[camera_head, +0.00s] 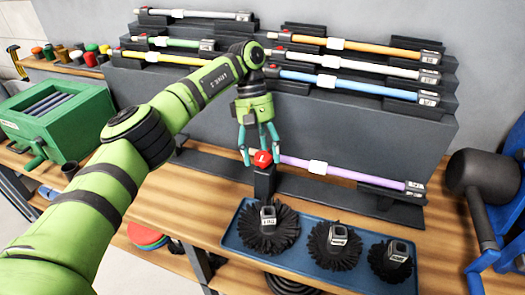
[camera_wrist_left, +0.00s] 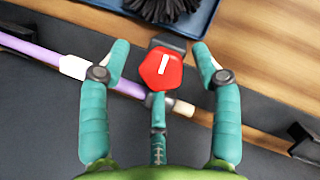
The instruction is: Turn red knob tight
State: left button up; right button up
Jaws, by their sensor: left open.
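The red knob (camera_head: 262,159) sits on top of a short black block at the left end of the purple rod (camera_head: 345,173). In the left wrist view the red knob (camera_wrist_left: 161,71) is faceted and bears a white line that is slightly tilted. My left gripper (camera_head: 259,147) is open above the knob, with its teal fingers pointing down. In the left wrist view two fingertips stand on either side of the knob with gaps, and the third is close to its near edge; whether that one touches is unclear. My right gripper is not in view.
A blue tray (camera_head: 295,262) with round black brushes lies in front of the knob. Racks behind hold several coloured rods, some with red knobs. A green box (camera_head: 58,118) stands at left, near small coloured pots. A dark rounded object (camera_head: 480,178) is at right. Bare wood (camera_head: 195,200) shows left of the tray.

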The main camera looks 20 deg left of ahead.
aim_at(263, 155)
pick_arm(q)
notch_tip(263, 155, up, 10)
jog(key=shift+d, duration=0.15)
dwell(0.3)
jog(key=shift+s, duration=0.1)
